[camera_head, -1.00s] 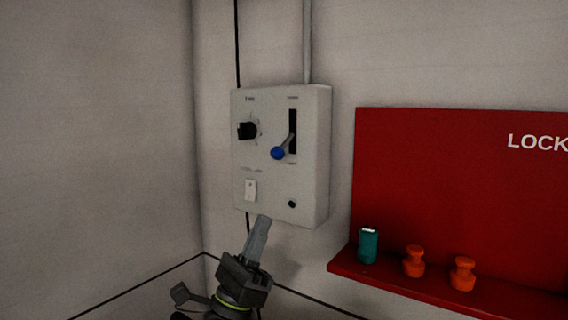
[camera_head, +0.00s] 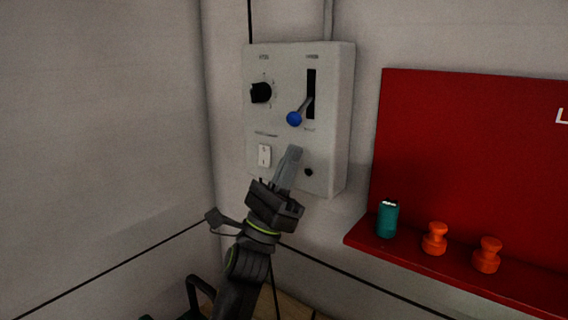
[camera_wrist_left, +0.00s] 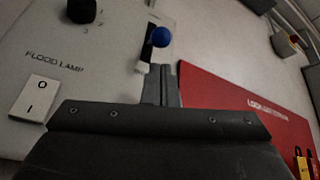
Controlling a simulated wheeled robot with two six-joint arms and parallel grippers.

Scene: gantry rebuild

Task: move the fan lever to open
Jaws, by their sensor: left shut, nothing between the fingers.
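The fan lever (camera_head: 294,118) has a blue ball knob on a grey arm and sits at the low part of its dark vertical slot, on the right of a pale grey control box. Its knob also shows in the left wrist view (camera_wrist_left: 162,37), just beyond the fingertips. My left gripper (camera_head: 294,152) is shut and empty, below the knob and in front of the lower part of the box. In the left wrist view its fingers (camera_wrist_left: 161,72) point up toward the knob, apparently apart from it. My right gripper is not in view.
The box also carries a black rotary knob (camera_head: 261,92), a white rocker switch (camera_head: 264,155) marked flood lamp and a small black button (camera_head: 309,172). To the right, a red board (camera_head: 470,150) has a shelf holding a teal can (camera_head: 388,219) and two orange objects (camera_head: 435,239).

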